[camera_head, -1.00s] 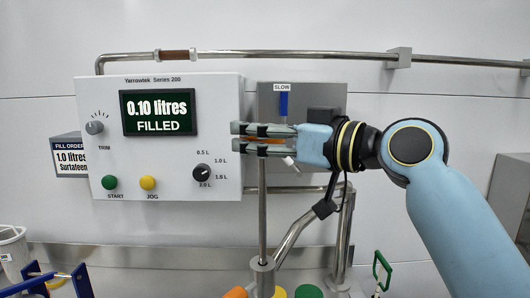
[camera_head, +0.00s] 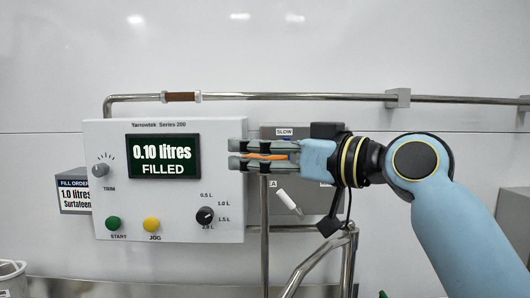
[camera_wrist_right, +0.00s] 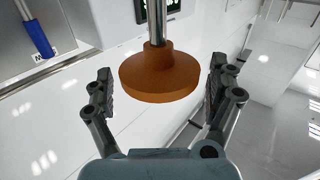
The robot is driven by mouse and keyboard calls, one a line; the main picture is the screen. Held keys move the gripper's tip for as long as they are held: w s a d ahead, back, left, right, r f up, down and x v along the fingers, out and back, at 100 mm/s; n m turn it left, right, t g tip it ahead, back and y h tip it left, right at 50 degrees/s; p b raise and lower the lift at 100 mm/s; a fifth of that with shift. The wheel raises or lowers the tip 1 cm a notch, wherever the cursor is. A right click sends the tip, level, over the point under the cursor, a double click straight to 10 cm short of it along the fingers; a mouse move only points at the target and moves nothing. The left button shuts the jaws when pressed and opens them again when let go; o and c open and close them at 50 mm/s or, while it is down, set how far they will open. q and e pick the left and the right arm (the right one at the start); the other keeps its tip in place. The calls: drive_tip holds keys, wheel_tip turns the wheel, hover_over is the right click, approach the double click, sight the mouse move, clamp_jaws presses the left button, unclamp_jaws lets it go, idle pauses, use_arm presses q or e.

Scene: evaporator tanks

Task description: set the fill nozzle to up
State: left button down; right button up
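An orange disc-shaped knob (camera_wrist_right: 160,78) sits on the end of a metal rod (camera_wrist_right: 157,22) in the right wrist view. It lies between the two fingers of my right gripper (camera_wrist_right: 160,95), one on each side, close to its rim. In the head view my right gripper (camera_head: 240,154) reaches in from the right. The knob (camera_head: 266,157) shows as an orange strip between its fingers, and the vertical rod (camera_head: 264,245) runs down below. The rod's lower end is out of view. My left gripper is not in view.
The control box (camera_head: 105,150), reading 0.10 litres FILLED, stands behind and left of the fingers. A grey plate (camera_head: 315,205) with a white lever (camera_head: 288,202) is behind my gripper. A blue lever (camera_wrist_right: 40,40) shows in the wrist view. A horizontal pipe (camera_head: 300,96) crosses above.

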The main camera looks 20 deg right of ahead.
drive_tip(key=shift+f, duration=0.15)
drive_tip(key=shift+s+d, duration=0.15)
drive_tip(key=v, duration=1.1)
drive_tip(key=shift+s, duration=0.15)
drive_tip(key=shift+d, duration=0.15)
